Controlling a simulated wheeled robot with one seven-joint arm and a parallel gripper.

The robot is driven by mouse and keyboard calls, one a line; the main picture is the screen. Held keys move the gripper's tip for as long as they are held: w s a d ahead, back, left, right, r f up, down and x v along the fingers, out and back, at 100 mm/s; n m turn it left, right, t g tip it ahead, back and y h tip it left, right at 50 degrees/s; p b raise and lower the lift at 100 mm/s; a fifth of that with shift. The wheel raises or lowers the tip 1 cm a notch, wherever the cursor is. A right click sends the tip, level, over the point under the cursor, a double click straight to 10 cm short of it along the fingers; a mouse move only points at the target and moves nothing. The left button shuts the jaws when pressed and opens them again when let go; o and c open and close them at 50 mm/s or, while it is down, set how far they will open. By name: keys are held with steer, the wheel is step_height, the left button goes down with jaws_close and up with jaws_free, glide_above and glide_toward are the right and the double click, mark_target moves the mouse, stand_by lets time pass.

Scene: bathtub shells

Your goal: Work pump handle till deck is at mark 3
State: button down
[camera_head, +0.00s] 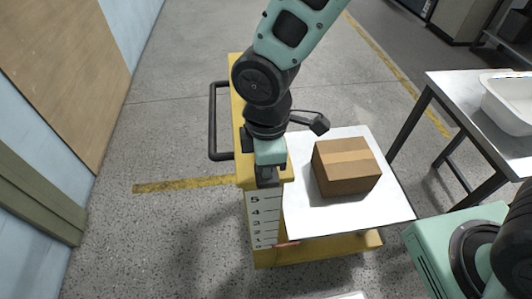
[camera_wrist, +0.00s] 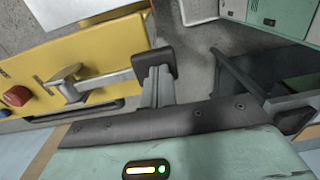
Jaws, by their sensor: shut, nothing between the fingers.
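In the wrist view, a grey metal lever (camera_wrist: 105,79), seemingly the pump handle, runs from the yellow body toward my fingertips. My gripper (camera_wrist: 155,62) is shut and empty, at the lever's end; I cannot tell whether they touch.
A cardboard box (camera_head: 345,168) sits on the deck. A red knob (camera_wrist: 15,96) is on the yellow body. A black push bar (camera_head: 213,122) sticks out left. A table (camera_head: 460,90) with a white tub (camera_head: 508,103) stands at right. The floor left is free.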

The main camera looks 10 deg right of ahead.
steer(key=shift+s+d+f+b, duration=0.15)
steer(key=shift+f+b, duration=0.3)
steer(key=shift+f, duration=0.6)
steer(key=shift+s+f, duration=0.2)
steer(key=shift+f, duration=0.05)
steer(key=shift+s+f, duration=0.15)
steer(key=shift+r, duration=0.45)
step_height(320, 180, up, 4)
steer(key=p, duration=0.4)
step_height(320, 180, up, 10)
steer(key=s+b, duration=0.1)
steer(key=s, duration=0.1)
steer(key=shift+w, duration=0.1)
stand_by(1.7)
